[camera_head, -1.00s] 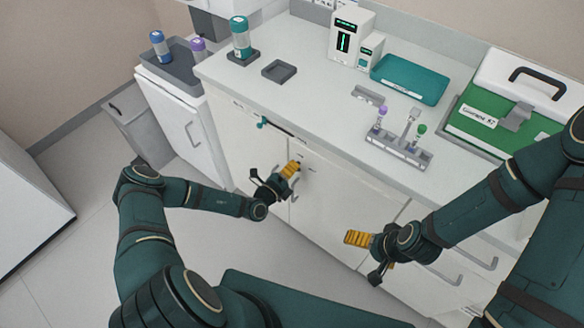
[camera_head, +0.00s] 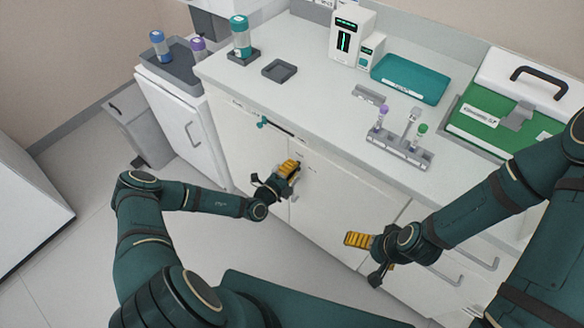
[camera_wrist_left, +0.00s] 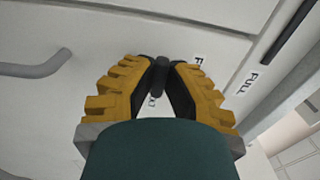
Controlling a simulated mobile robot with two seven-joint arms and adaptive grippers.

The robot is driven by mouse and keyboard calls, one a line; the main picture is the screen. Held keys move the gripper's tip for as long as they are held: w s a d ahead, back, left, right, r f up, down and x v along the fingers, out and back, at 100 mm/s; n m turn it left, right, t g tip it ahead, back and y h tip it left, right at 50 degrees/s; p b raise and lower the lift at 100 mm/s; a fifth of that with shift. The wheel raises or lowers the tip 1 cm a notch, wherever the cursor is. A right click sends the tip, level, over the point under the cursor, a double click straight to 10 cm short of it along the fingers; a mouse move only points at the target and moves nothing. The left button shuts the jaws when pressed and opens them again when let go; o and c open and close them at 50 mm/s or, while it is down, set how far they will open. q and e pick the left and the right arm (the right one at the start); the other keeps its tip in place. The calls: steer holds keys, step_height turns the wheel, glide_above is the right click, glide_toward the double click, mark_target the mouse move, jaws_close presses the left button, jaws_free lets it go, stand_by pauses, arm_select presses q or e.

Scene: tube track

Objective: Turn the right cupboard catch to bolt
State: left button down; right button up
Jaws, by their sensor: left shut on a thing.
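The right cupboard catch shows in the left wrist view as a dark grey turn-piece (camera_wrist_left: 160,76) on the white cupboard door (camera_wrist_left: 100,25). My left gripper (camera_wrist_left: 158,82) has its yellow-padded fingers on either side of the catch and is shut on it. In the head view my left gripper (camera_head: 291,167) is at the upper part of the cupboard front (camera_head: 328,200) and hides most of the catch. Small labels sit beside the catch; one is partly covered and not readable. My right gripper (camera_head: 352,239) is away from the catch, before the cupboards; its finger gap is unclear.
A grey door handle (camera_wrist_left: 38,68) is near the left gripper. The counter above holds a tube rack (camera_head: 398,153), a teal tray (camera_head: 410,80) and a green case (camera_head: 485,130). Floor space before the cupboards is clear.

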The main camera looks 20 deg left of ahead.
arm_select(q)
steer(key=shift+d, duration=0.1)
steer(key=c, duration=1)
jaws_free()
steer(key=shift+s, duration=0.1)
steer(key=v, duration=1.1)
steer(key=shift+s, duration=0.35)
